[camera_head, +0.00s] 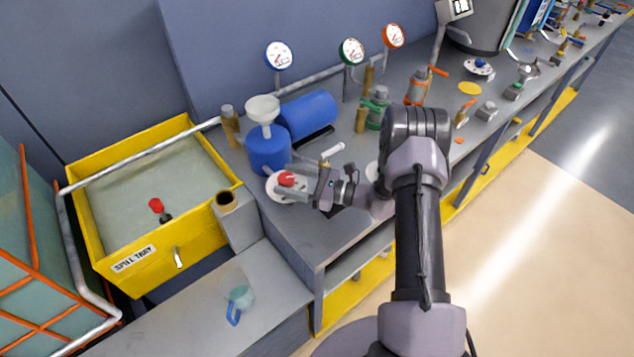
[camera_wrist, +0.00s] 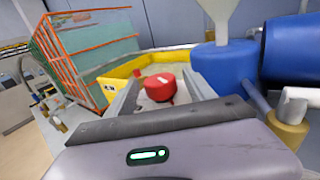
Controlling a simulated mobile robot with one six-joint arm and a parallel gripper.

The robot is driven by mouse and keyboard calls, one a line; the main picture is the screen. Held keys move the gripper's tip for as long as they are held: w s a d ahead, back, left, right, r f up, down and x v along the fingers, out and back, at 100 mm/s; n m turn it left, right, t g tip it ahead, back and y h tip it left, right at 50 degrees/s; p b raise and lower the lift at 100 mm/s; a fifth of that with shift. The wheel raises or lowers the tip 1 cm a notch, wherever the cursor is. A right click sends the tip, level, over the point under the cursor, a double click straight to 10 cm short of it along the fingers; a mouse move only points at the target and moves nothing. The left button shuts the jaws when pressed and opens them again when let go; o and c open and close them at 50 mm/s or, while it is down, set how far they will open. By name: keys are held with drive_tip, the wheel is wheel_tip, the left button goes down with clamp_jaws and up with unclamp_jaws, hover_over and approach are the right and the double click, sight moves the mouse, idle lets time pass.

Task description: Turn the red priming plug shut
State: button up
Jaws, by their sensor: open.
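The red priming plug (camera_head: 287,177) is a round red knob over a pale round base (camera_head: 272,190), at the left end of the grey bench beside the blue pump body. My gripper (camera_head: 291,187) is open at the plug, reaching in from the right. In the wrist view the red plug (camera_wrist: 161,86) shows between the two spread fingers (camera_wrist: 160,95), with a visible gap on each side. The plug's lower part is partly hidden, and I cannot tell its turned position.
A blue pump (camera_head: 268,152) with a white funnel (camera_head: 263,108) stands just behind the plug. The yellow spill tray (camera_head: 215,157) is to the left, with another red-topped part (camera_head: 156,205) inside. A blue-handled cup (camera_head: 240,298) sits on the lower ledge.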

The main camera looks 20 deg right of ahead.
drive_tip(key=p+v, duration=0.1)
drive_tip(key=v, duration=1.2)
drive_tip(key=shift+s+d+p, duration=0.2)
drive_tip(key=shift+s+p, duration=0.05)
drive_tip(key=shift+p, duration=0.05)
drive_tip(key=shift+r, duration=0.1)
drive_tip(key=s+a+r+n+g+h+b, duration=0.1)
drive_tip(key=s+a+r+n+g, duration=0.2)
drive_tip(key=a+r+n+g, duration=0.3)
drive_tip(key=s+a+r+n+g+h, duration=0.1)
drive_tip(key=s+a+r+n+g, duration=0.25)
drive_tip(key=a+r, duration=0.3)
drive_tip(key=s+a+r+n+t+h+b, duration=0.1)
drive_tip(key=s+r+n+t+h, duration=0.1)
drive_tip(key=s+r+n+h, duration=0.3)
drive_tip(key=s+a+r+n+t+h+b, duration=0.1)
drive_tip(key=s+r+n+h, duration=0.4)
drive_tip(key=s, duration=0.6)
drive_tip(key=shift+a+n+t, duration=0.35)
drive_tip(key=shift+n+t, duration=0.4)
